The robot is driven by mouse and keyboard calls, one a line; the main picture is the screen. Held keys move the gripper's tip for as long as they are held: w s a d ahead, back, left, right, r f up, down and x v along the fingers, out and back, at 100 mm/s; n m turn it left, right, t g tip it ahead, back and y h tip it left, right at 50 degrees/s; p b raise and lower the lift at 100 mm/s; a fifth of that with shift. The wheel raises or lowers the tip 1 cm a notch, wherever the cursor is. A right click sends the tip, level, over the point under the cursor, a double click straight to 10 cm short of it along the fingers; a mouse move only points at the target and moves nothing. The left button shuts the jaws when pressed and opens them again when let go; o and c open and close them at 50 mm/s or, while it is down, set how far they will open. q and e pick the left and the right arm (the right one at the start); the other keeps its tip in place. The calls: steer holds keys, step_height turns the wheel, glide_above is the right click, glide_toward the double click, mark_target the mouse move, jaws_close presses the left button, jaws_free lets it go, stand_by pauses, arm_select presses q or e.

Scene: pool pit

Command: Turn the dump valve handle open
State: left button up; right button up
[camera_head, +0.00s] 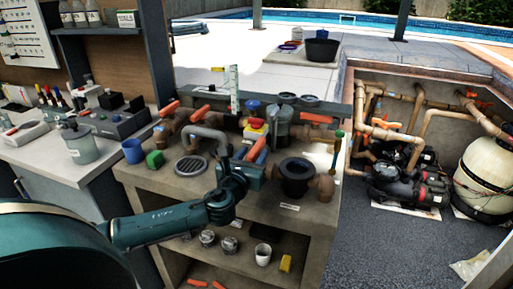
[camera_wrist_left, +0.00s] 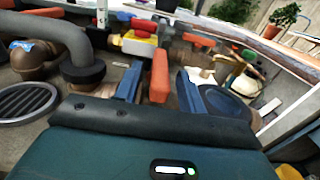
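My left gripper (camera_head: 252,158) reaches over the workbench from the left, with its fingers pointing away from me. In the left wrist view the two blue fingers (camera_wrist_left: 158,88) stand apart. An orange valve handle (camera_wrist_left: 160,76) shows between them, with a visible gap on each side. The same handle (camera_head: 256,150) shows in the head view, partly hidden by the gripper. Other orange handles are on the bench pipes, at the left (camera_head: 171,108) and at the back right (camera_head: 316,118). I cannot tell which one is marked as the dump valve. My right gripper is out of view.
A dark round fitting (camera_head: 297,176) stands right of my gripper, and a grey curved pipe (camera_head: 207,135) and round drain grate (camera_head: 191,166) are left of it. A blue cup (camera_head: 132,151) and green block (camera_head: 154,159) stand farther left. The pump pit floor (camera_head: 400,245) is at the right.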

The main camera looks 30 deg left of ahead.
mark_target(256, 147)
arm_select(q)
steer(key=shift+x, duration=1.65)
jaws_close()
